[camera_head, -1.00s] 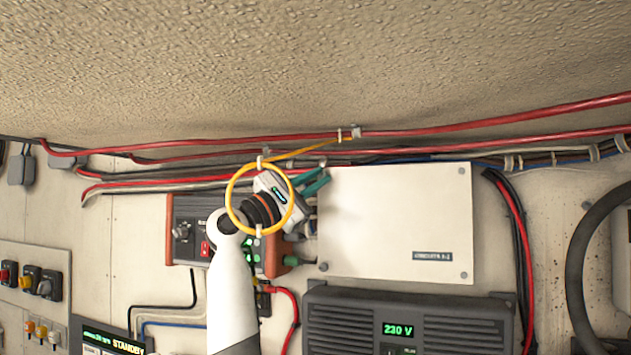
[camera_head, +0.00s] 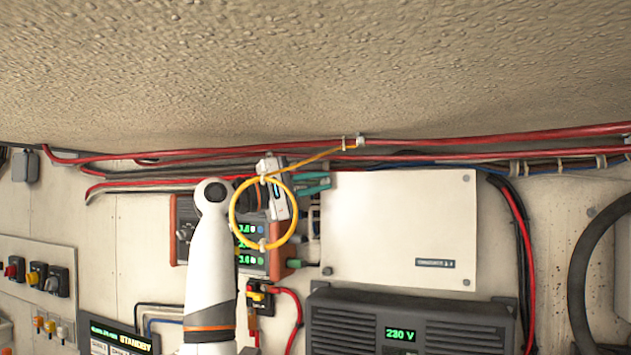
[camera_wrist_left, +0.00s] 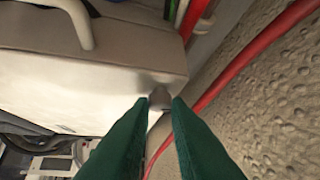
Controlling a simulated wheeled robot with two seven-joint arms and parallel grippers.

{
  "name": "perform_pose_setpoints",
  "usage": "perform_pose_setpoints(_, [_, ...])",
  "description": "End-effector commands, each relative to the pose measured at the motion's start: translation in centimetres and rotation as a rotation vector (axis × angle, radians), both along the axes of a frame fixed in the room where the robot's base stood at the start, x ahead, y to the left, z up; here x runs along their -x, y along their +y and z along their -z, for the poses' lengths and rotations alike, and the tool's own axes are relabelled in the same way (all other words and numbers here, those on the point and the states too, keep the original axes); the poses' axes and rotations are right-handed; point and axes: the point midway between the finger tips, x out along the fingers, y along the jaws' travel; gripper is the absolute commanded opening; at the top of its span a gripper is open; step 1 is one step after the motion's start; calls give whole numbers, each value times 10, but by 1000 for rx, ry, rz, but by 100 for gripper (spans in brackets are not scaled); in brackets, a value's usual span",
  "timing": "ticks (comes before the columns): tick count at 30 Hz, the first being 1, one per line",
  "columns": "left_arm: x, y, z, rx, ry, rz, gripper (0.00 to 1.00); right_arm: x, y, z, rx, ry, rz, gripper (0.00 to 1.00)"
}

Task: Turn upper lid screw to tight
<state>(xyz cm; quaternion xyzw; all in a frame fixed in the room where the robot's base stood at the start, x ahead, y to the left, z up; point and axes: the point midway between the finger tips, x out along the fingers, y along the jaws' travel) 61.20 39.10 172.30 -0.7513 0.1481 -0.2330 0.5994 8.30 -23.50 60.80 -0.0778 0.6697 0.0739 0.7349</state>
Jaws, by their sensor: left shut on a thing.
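The white junction box (camera_head: 395,235) is fixed to the wall, with a small dark label near its lower right corner. Lid screws show at its upper right (camera_head: 466,178), lower right and lower left corners. My left gripper (camera_head: 326,182) is at the box's upper left corner, with its green fingers pointing right. In the left wrist view the fingertips (camera_wrist_left: 160,102) close around a small grey upper lid screw (camera_wrist_left: 159,93) at the box's edge. The fingers hide much of it. I cannot tell how tight it is. My right gripper is out of view.
Red cables (camera_head: 420,143) run along the wall above the box. A yellow cable loop (camera_head: 292,225) hangs around or in front of my left wrist. An orange-sided device (camera_head: 285,262) with green digits is behind my arm. A dark 230 V unit (camera_head: 340,315) stands below.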

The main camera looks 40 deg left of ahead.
Motion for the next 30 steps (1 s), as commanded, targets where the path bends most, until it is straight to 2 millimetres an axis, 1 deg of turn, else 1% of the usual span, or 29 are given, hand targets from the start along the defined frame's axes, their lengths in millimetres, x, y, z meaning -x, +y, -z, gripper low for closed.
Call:
perform_pose_setpoints(8, [0,1,-1,0,-3,-3,0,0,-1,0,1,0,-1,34])
perform_pose_setpoints(9, [0,1,-1,0,-3,-3,17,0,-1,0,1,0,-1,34])
perform_pose_setpoints(11, [0,1,-1,0,-3,-3,27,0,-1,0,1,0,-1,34])
perform_pose_setpoints(12, [0,1,-1,1,-3,-3,34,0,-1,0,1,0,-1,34])
perform_pose_setpoints(13, [0,1,-1,1,-3,-3,38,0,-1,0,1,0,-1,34])
perform_pose_setpoints(23, [3,2,1,1,-3,-2,38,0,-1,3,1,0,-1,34])
perform_pose_setpoints(26, [11,8,4,1,-4,-4,38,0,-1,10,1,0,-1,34])
perform_pose_setpoints(30, [35,22,12,0,-5,-5,38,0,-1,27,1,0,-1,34])
